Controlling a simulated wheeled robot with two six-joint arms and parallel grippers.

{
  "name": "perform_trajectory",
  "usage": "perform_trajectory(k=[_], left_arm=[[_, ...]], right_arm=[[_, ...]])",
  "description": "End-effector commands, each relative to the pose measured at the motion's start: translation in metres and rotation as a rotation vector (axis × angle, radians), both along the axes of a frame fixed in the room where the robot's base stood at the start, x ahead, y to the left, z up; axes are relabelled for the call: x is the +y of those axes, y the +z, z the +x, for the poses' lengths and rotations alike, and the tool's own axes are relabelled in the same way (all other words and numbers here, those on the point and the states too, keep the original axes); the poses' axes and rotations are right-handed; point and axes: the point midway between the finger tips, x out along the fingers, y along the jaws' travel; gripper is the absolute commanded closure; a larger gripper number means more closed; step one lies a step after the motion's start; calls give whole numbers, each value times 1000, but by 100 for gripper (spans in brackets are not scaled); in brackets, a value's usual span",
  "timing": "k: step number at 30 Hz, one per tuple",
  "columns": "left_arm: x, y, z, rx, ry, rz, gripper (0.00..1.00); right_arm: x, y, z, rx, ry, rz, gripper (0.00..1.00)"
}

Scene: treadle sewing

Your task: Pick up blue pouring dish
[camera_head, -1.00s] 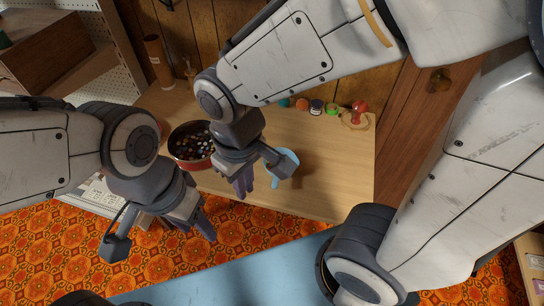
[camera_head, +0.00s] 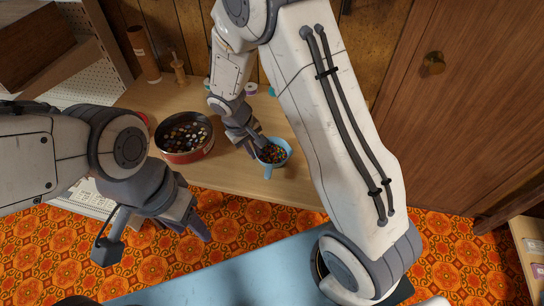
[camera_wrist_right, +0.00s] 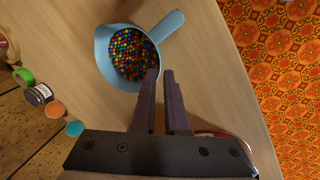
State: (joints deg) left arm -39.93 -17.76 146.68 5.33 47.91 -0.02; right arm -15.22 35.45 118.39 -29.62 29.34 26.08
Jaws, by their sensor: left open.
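The blue pouring dish (camera_head: 268,171) stands upright on the wooden table, full of many-coloured beads, its handle toward the table's front edge. It also shows in the right wrist view (camera_wrist_right: 165,27). My right gripper (camera_head: 253,146) is at the dish's left side in the head view. In the right wrist view the fingers (camera_wrist_right: 161,76) are parted by a narrow gap, with their tips by the dish's rim; I cannot tell whether they touch it. My left gripper (camera_head: 201,229) is open and empty, in front of the table over the patterned floor.
A red pot (camera_head: 186,157) of buttons stands left of the dish. In the right wrist view a green roll (camera_wrist_right: 24,76), a dark jar (camera_wrist_right: 39,94) and small coloured lids stand beside the dish. The table (camera_head: 230,178) is bare in front of the pot.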

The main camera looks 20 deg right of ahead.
Motion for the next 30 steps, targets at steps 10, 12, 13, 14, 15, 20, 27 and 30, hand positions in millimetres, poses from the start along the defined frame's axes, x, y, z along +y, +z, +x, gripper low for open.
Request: perform_trajectory(k=[10,12,13,14,15,20,27,30], left_arm=[[0,-1,0,0,0,0,50],[0,-1,0,0,0,0,50],[0,-1,0,0,0,0,50],[0,-1,0,0,0,0,50],[0,-1,0,0,0,0,50],[0,-1,0,0,0,0,50],[0,-1,0,0,0,0,50],[0,-1,0,0,0,0,50]], right_arm=[[-13,-45,1,3,-1,-1,89],[-13,-48,2,1,0,1,89],[-14,-49,2,1,1,1,89],[-14,-49,2,1,1,1,89],[-14,-49,2,1,1,1,89],[-13,-49,2,0,0,1,100],[-13,-48,2,1,0,1,100],[-13,-48,2,1,1,1,100]])
